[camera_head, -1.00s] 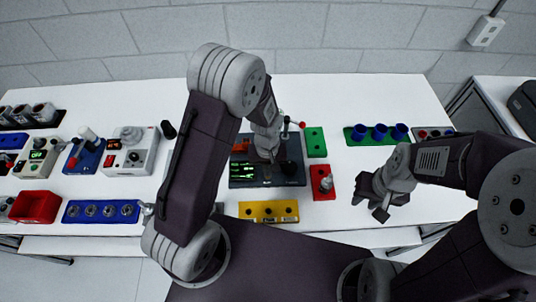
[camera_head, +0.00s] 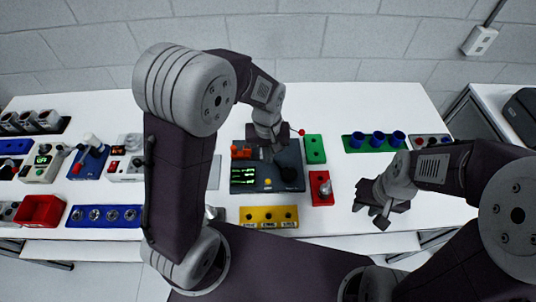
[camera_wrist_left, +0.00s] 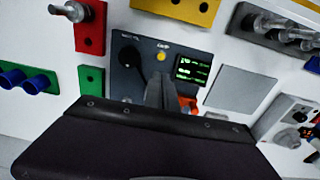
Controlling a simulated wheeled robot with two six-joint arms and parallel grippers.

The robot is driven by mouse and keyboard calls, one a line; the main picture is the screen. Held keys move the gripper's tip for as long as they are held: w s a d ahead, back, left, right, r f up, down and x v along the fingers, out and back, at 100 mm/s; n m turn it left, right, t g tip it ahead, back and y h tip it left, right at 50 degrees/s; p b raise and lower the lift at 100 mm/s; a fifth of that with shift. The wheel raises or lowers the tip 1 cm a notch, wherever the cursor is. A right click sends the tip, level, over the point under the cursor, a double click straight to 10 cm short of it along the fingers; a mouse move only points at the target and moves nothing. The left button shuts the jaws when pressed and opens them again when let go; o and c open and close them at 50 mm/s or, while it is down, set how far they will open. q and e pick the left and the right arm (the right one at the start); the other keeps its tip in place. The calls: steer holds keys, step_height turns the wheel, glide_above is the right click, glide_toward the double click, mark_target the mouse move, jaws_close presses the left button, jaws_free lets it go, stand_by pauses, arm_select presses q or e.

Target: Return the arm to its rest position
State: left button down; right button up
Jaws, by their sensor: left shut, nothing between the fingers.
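My left gripper (camera_head: 268,143) hangs above the dark console (camera_head: 282,186) with the green-lit screen, in the middle of the table. It is shut and empty. In the left wrist view its fingertips (camera_wrist_left: 160,88) meet in front of the console (camera_wrist_left: 135,85), whose screen (camera_wrist_left: 194,69) and yellow knob (camera_wrist_left: 161,55) show. The arm hides part of the console in both views. My right gripper (camera_head: 371,212) is at the table's front edge, right of the red block, with its fingers apart and nothing between them.
A red block with a metal knob (camera_head: 321,188), a green block (camera_head: 315,149) and a yellow block (camera_head: 269,217) surround the console. A green holder with blue cups (camera_head: 350,141) is at the back right. A red bin (camera_head: 40,211) and several devices fill the left side.

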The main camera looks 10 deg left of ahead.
arm_select(q)
steer(key=shift+w, duration=0.1)
stand_by(0.3)
steer(key=s+a+f+m+b, duration=0.2)
steer(key=s+a, duration=0.4)
steer(key=s, duration=0.3)
steer(key=shift+s+a+f+m+t, duration=0.15)
steer(key=shift+s+a+m+t, duration=0.25)
steer(key=shift+m, duration=0.1)
steer(key=shift+s, duration=0.15)
